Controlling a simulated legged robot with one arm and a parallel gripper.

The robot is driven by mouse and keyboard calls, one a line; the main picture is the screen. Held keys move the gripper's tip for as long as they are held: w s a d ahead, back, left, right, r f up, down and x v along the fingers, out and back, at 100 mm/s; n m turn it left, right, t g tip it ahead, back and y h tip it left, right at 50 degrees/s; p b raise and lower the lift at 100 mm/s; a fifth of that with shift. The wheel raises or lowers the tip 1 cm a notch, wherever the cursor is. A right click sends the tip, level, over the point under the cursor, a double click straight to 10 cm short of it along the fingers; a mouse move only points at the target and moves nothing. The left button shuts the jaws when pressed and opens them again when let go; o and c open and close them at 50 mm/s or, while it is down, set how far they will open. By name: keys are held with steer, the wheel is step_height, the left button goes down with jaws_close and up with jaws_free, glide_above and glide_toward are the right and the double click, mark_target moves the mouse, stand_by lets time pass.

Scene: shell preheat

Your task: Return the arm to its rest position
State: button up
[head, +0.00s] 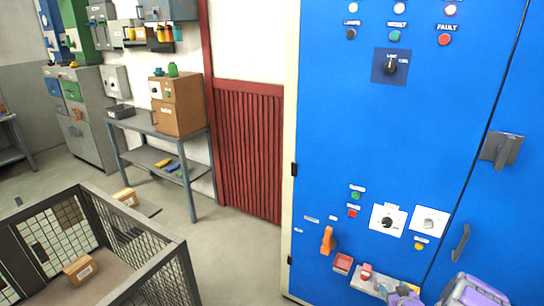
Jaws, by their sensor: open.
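My gripper (402,293), grey and purple, shows at the bottom right edge of the head view. It is in front of the lower part of the blue control cabinet (400,135), close to a small ledge with red pieces. Most of the gripper and arm is cut off by the frame edge. The jaws are open, and nothing shows held in them. I cannot tell whether the gripper touches the cabinet.
An orange handle (327,240), knobs and buttons stick out of the cabinet front. A mesh-sided crate (163,265) with a small box (81,269) stands at lower left. A grey table (150,128) stands behind. Floor (235,260) between crate and cabinet is clear.

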steer(key=a+r+g, duration=0.3)
steer(key=a+r, duration=0.3)
steer(key=r, duration=0.5)
steer(key=s+a+r+g, duration=0.4)
steer(key=s+a+r, duration=0.6)
steer(key=r, duration=0.1)
steer(key=s+a+r+g, duration=0.2)
steer(key=s+a+r, duration=0.2)
steer(key=s, duration=0.8)
steer(key=s+a+r+g, duration=0.2)
steer(key=s+a+r, duration=0.2)
steer(key=s+a, duration=0.3)
steer(key=s+a+r+m+g+y, duration=0.1)
steer(key=s+a+r+g, duration=0.2)
steer(key=s, duration=1.3)
steer(key=shift+s+a+r, duration=0.35)
steer(key=shift+a+r, duration=0.05)
steer(key=shift+a, duration=0.8)
steer(key=shift+c, duration=0.4)
